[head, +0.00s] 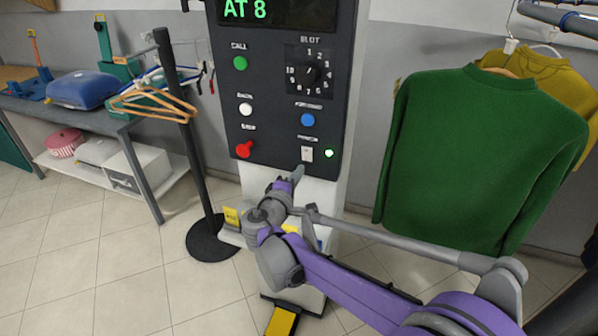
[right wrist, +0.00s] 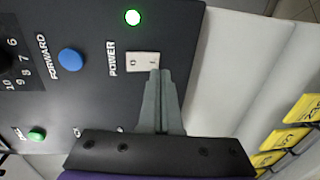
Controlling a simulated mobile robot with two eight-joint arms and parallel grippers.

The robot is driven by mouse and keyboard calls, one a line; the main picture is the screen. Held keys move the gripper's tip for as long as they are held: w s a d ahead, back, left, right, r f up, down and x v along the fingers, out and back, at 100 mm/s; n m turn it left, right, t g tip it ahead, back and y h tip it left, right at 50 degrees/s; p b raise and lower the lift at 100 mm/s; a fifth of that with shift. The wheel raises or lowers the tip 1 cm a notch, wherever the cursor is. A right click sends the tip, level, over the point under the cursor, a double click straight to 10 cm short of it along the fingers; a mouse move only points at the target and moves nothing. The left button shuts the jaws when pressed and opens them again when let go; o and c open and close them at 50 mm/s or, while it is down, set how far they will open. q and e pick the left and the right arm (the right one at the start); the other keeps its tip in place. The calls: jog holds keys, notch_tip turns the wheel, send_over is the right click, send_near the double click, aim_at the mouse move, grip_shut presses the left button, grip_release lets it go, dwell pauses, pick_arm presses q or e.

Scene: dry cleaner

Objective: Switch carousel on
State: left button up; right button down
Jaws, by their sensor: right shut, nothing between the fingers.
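The carousel's control panel (head: 270,85) stands upright in front of me, its display reading "AT 8". The white power rocker switch (head: 307,154) is at its lower right, and also shows in the right wrist view (right wrist: 142,62), marked 0 and I. The green light (head: 329,153) beside it is lit; it is bright in the wrist view too (right wrist: 132,17). My right gripper (head: 299,172) is shut and empty, its tips at the switch's I end in the wrist view (right wrist: 160,75). I cannot tell whether they touch it. My left gripper is not in view.
A green sweater (head: 480,150) hangs at the right. A black post (head: 185,120) with hangers stands left of the panel.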

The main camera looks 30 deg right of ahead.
jog(key=s+a+f, duration=0.1)
jog(key=s+a, duration=0.5)
jog(key=a, duration=0.2)
jog(key=shift+s+f, duration=0.15)
jog(key=shift+s, duration=0.25)
